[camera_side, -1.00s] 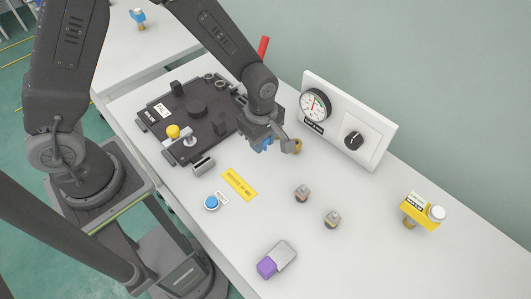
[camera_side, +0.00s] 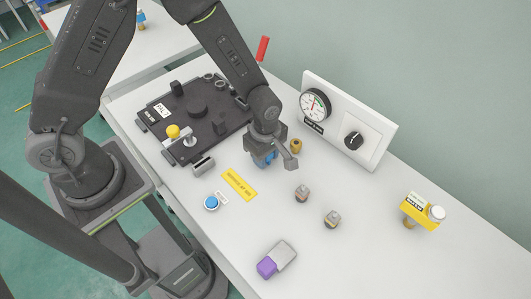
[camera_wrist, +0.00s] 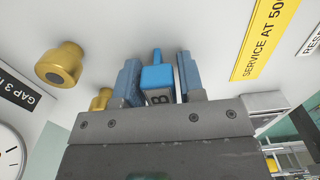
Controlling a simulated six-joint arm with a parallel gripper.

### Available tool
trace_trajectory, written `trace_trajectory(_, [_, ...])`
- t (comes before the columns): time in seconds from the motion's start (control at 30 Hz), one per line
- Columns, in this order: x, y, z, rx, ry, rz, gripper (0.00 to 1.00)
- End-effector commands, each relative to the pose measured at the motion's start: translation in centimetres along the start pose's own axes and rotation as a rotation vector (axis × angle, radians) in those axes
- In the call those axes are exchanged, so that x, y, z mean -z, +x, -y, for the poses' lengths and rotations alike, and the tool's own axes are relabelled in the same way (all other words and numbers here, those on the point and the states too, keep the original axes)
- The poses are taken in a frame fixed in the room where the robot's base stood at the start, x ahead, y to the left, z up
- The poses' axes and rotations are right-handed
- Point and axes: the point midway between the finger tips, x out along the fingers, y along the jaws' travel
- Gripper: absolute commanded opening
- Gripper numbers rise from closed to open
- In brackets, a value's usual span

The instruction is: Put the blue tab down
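The blue tab (camera_wrist: 157,78), with a dark letter B on its grey lower part, sits between the two blue-grey fingers of my gripper (camera_wrist: 158,82) in the wrist view. The fingers appear closed on its sides. In the side view my gripper (camera_side: 266,160) is low over the white table, right of the dark fixture plate, with a bit of blue showing under it. Whether the tab touches the table is hidden.
A brass fitting (camera_side: 296,146) stands right of my gripper. The yellow service label (camera_side: 239,184) and blue button (camera_side: 211,202) lie in front. The gauge panel (camera_side: 350,125) rises behind.

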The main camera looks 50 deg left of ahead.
Motion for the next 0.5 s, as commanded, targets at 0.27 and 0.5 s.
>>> trace_trajectory(0.27, [0.00,-0.03,0.01,0.000,0.000,0.000,0.52])
trace_trajectory(0.5, [-0.01,-0.81,-0.05,-0.002,0.000,0.001,0.52])
